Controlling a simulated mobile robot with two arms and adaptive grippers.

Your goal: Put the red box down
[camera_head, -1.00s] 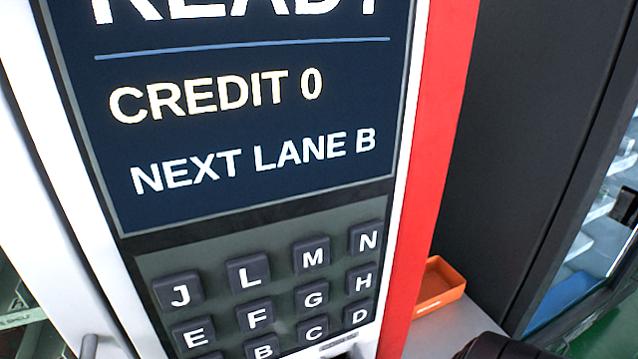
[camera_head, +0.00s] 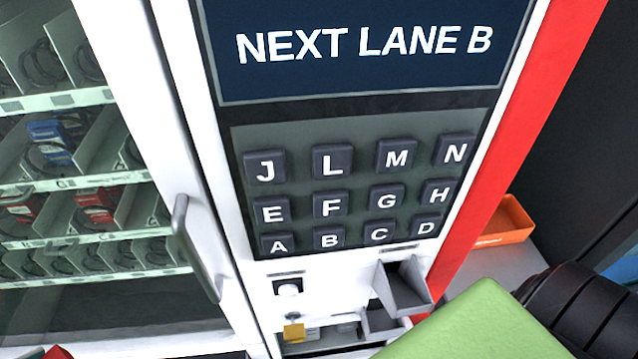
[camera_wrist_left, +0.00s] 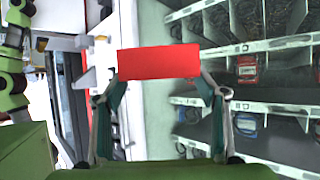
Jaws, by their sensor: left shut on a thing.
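The red box (camera_wrist_left: 158,62) is a plain red block held between the fingertips of my left gripper (camera_wrist_left: 160,85) in the left wrist view. The gripper is shut on it, one finger at each side. The box is up in the air in front of the vending machine's shelves, and no surface shows under it. In the head view only a small red corner (camera_head: 58,352) shows at the bottom left edge, and it looks like the same box. My right gripper's fingers are not seen.
The machine's keypad (camera_head: 345,185) and screen (camera_head: 365,45) fill the middle. Below are a chute (camera_head: 405,288) and a small yellow item (camera_head: 293,332). An orange tray (camera_head: 508,222) sits on a grey surface at the right. The door handle (camera_head: 192,248) sticks out at the left.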

